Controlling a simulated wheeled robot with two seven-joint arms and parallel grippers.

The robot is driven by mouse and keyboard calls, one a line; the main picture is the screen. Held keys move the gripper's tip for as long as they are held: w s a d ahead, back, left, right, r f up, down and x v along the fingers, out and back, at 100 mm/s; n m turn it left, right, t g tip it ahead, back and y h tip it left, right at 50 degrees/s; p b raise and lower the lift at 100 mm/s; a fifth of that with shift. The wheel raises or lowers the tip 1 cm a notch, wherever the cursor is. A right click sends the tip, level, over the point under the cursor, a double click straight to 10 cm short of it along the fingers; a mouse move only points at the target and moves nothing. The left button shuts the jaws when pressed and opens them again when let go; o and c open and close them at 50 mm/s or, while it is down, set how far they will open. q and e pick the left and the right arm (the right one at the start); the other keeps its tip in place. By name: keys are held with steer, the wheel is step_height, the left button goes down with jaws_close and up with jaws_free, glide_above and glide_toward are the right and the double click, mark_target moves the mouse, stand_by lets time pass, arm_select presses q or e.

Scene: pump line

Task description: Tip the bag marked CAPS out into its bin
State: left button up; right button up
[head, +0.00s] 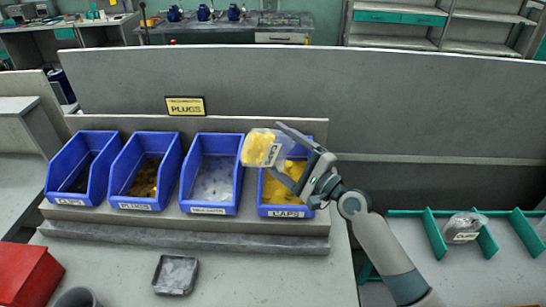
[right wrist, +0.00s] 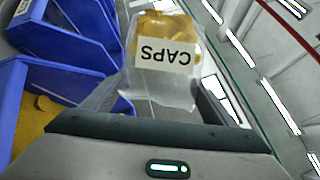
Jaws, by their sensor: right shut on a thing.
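My right gripper (head: 283,153) is shut on a clear bag (head: 257,149) holding yellow caps. The bag is held above the back of the row of bins, around the CAPS bin's left side. In the right wrist view the bag (right wrist: 160,55) shows a CAPS label upside down; its yellow contents sit at the end away from my gripper, and the near end is clear. The blue CAPS bin (head: 284,212) stands at the right of the row with yellow caps inside, partly hidden by my gripper. My left gripper is not in view.
A grey tray (head: 175,275) and a red box (head: 28,272) are in front. Another clear bag (head: 464,227) lies between green dividers (head: 434,234) at right. A grey panel stands behind.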

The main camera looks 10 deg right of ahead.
mark_target(280, 132)
steer(key=shift+w+d+r+m+t, duration=0.15)
steer(key=shift+d+m+t, duration=0.15)
steer(key=shift+m, duration=0.4)
stand_by(0.8)
steer(key=shift+r+p, duration=2.4)
steer(key=shift+r, duration=0.1)
steer(key=n+p, duration=0.1)
steer(key=r+n+g+p, duration=0.1)
steer(key=n+p, duration=0.1)
steer(key=n, duration=0.1)
steer(key=shift+r+g, duration=0.25)
steer(key=shift+g, duration=0.15)
steer(key=shift+n+p, duration=0.3)
steer(key=shift+p, duration=0.2)
steer(key=shift+f+n, duration=0.2)
steer(key=shift+n, duration=0.1)
